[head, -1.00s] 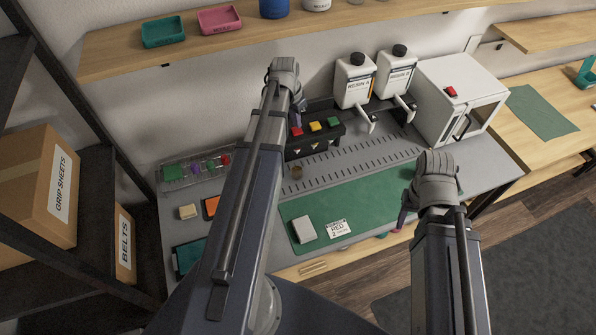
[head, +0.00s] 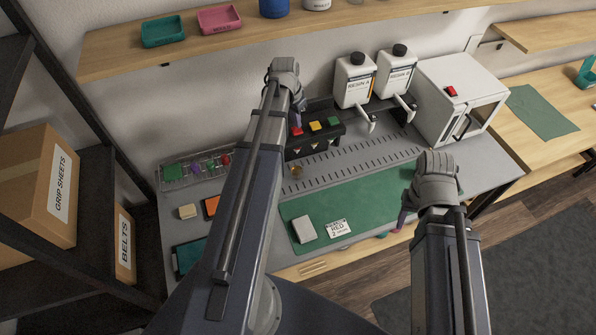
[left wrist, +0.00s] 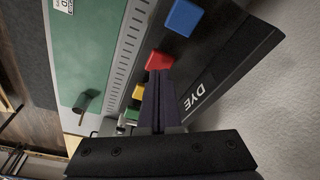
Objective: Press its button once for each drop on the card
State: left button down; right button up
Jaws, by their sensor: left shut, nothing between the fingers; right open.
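The card (head: 339,228) lies on the green mat and reads RED with a 2 under it. The dark DYE dispenser (head: 312,147) stands at the back of the bench, with red (head: 297,131), yellow (head: 316,126) and green (head: 333,121) buttons. The left wrist view also shows a blue button (left wrist: 183,16). My left gripper (left wrist: 160,74) is shut and empty, its tips at the edge of the red button (left wrist: 157,59); I cannot tell whether they press it. A small cup (left wrist: 88,102) stands before the dispenser. My right gripper (head: 404,222) is open over the mat's right side.
RESIN A (head: 354,82) and RESIN B (head: 396,75) bottles stand right of the dispenser, beside a white box machine (head: 470,95) with a red switch. A clear tray (head: 185,178) of coloured pieces is at the left. A pale block (head: 304,229) lies left of the card.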

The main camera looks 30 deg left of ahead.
pick_arm(q)
jog(key=shift+f+b, duration=1.25)
jog(key=shift+f, duration=0.1)
jog(key=shift+r, duration=0.25)
jog(key=shift+r+p, duration=1.2)
jog(key=shift+p, duration=0.25)
jog(key=shift+f+b, duration=0.3)
jog(key=shift+f+b, duration=1.05)
jog(key=shift+r, duration=0.1)
jog(key=shift+r+p, duration=1.25)
jog(key=shift+p, duration=0.05)
